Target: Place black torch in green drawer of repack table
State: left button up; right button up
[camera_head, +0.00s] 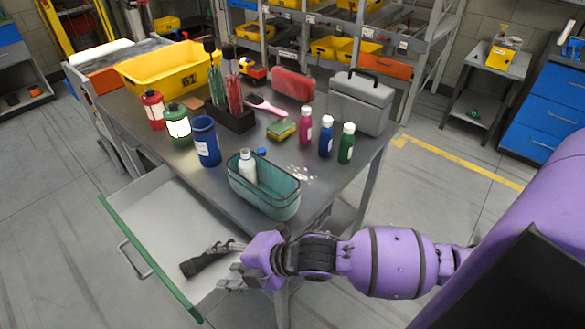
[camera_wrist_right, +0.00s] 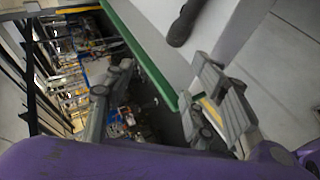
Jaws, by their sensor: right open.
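The black torch (camera_head: 205,262) lies in the open drawer of the work table, near the drawer's right end. The drawer (camera_head: 150,265) has a green front edge and a pale, otherwise empty inside. My right gripper (camera_head: 228,264) is open and empty, just right of the torch, over the drawer's right end. In the right wrist view, the torch (camera_wrist_right: 184,24) shows at the top, beyond the spread fingertips (camera_wrist_right: 160,78) and apart from them. The green edge (camera_wrist_right: 145,55) runs between the fingers in that picture. My left gripper is not in view.
The table (camera_head: 180,155) holds a teal basket (camera_head: 265,198) with a white bottle, a blue cup (camera_head: 206,142), several bottles, a grey case (camera_head: 360,102) and a yellow bin (camera_head: 165,70). Shelves stand behind. The floor left of the drawer is clear.

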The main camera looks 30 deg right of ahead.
jog(key=s+d+f+m+h, duration=0.4)
jog(key=s+d+f+m, duration=0.2)
jog(key=s+f+m, duration=0.3)
jog(key=s+d+f+m+h, duration=0.4)
jog(key=s+d+f+m, duration=0.3)
jog(key=s+m, duration=0.7)
notch_tip(320, 180, down, 3)
jog(key=shift+s+d+r, duration=0.15)
jog(key=shift+s, duration=0.4)
